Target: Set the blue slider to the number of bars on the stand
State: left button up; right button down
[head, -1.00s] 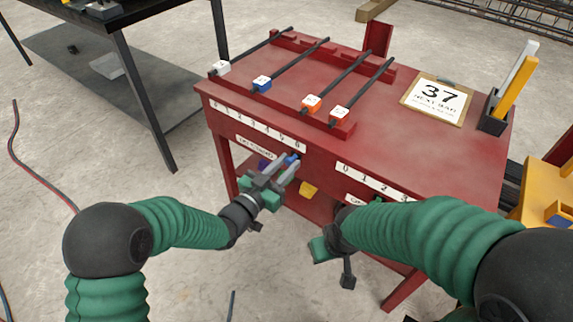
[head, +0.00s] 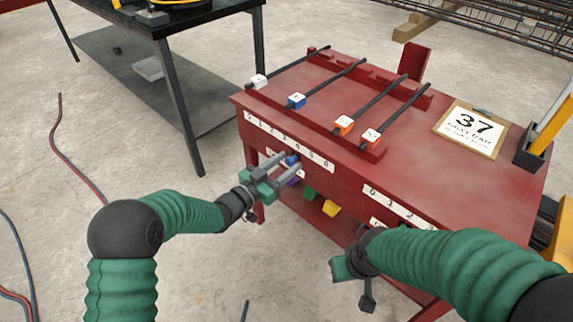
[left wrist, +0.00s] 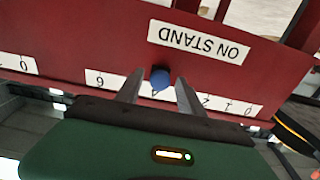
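The blue slider knob (head: 291,160) is on the red table's front, below the left number strip (head: 290,143), near its middle numbers. My left gripper (head: 288,165) straddles it, fingers apart. In the left wrist view the knob (left wrist: 160,78) sits between the fingertips with a small gap on each side. The "ON STAND" label (left wrist: 199,41) shows upside down there; the knob and fingers hide the strip's middle numbers. Several dark bars with tags (head: 325,90) lie on the red stand (head: 320,125). My right gripper (head: 357,280) hangs before the table; its opening is unclear.
A clipboard (head: 470,131) reading 37 lies on the red table. A second number strip (head: 400,208) is farther right, partly hidden by my right arm. Purple, green and yellow blocks (head: 331,208) show below the knob. A dark table (head: 180,20) stands behind left.

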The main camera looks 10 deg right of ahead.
pick_arm(q)
jog(key=p+v, duration=0.5)
jog(key=v, duration=1.2)
jog(key=shift+w+f, duration=0.1)
jog(key=shift+f, duration=0.05)
